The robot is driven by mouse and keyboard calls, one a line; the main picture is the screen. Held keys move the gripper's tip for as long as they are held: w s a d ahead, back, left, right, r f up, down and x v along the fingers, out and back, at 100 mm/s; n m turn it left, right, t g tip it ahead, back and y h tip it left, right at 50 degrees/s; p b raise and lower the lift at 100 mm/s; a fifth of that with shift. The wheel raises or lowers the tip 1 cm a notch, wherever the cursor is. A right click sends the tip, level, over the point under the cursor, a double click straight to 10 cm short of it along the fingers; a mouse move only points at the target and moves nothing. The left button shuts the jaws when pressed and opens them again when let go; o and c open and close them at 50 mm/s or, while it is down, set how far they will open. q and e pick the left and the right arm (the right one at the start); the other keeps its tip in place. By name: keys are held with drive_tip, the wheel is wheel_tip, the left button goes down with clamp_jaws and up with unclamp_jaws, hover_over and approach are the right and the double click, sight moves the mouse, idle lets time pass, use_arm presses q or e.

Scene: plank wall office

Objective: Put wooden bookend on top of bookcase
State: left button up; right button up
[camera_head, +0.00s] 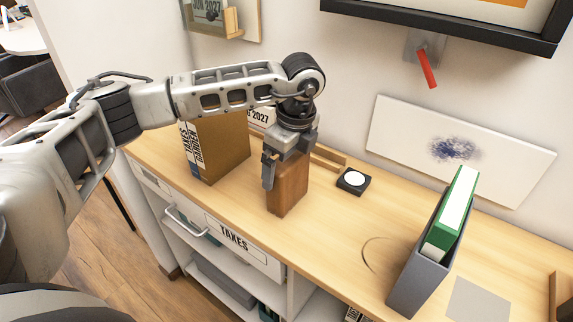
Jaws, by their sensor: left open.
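The wooden bookend (288,187) appears to be the reddish-brown wooden block standing upright on the light wood top of the bookcase (340,235), near its front edge. My left gripper (287,160) is directly above the block, pointing down. Its jaws are open, with one finger visible at the block's left upper side. The far finger and the block's top are partly hidden, so I cannot tell whether they touch. My right gripper is not in view.
A brown binder box (222,145) stands left of the block. A small black box with a white disc (353,180) lies to the right. A grey file holder (417,270) with a green-and-white binder stands farther right. A white board leans against the wall.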

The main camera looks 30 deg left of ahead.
use_arm(q)
drive_tip(key=r, duration=0.3)
drive_tip(key=d+r+b, duration=0.1)
drive_tip(key=r, duration=0.5)
drive_tip(key=shift+d+r, duration=0.3)
drive_tip(key=shift+r, duration=0.05)
drive_tip(key=shift+d+r, duration=0.1)
drive_tip(key=shift+r, duration=0.55)
